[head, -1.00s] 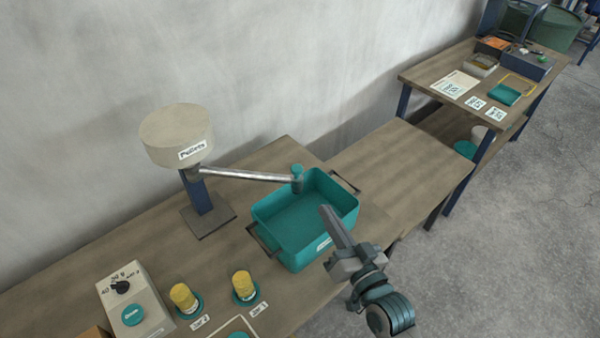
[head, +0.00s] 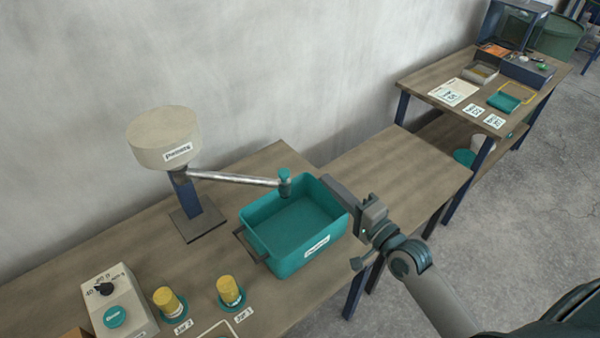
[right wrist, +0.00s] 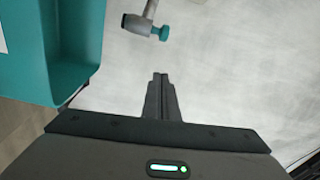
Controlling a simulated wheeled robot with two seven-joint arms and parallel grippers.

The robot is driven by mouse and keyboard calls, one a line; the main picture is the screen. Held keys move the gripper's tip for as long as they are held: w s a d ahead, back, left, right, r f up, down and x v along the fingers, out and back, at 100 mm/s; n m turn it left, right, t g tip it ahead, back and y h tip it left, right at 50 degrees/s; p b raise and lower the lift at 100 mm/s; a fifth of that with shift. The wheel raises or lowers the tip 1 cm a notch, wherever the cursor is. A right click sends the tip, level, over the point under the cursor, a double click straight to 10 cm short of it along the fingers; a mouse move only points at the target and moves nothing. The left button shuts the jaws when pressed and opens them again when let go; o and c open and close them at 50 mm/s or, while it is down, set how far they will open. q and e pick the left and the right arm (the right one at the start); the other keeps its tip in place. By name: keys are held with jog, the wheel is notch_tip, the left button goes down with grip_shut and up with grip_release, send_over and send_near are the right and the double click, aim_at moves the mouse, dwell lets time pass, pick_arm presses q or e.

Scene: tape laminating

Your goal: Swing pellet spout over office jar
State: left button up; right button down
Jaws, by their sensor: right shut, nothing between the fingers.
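The pellet dispenser (head: 163,138) is a round beige drum on a blue post. Its metal spout (head: 235,179) reaches right, and its teal tip (head: 284,182) hangs over the left back part of a teal bin (head: 300,225). The spout tip also shows at the top of the right wrist view (right wrist: 160,32). Two yellow-topped jars (head: 168,300) (head: 229,291) stand on teal round bases at the front; I cannot read which is the office jar. My right gripper (head: 335,188) is shut and empty at the bin's right back rim, apart from the spout. My left gripper is not in view.
A beige control box (head: 118,298) with a black knob and teal button stands front left. The teal bin lies between the jars and my right arm. A higher table (head: 440,85) with trays and cards stands back right. A grey wall runs behind.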

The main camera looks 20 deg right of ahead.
jog(key=w+a+p, duration=0.5)
jog(key=w+a, duration=0.1)
jog(key=w, duration=0.1)
jog(key=shift+f+p, duration=0.15)
jog(key=shift+p, duration=0.15)
dwell(0.5)
jog(key=shift+a, duration=0.1)
dwell(0.3)
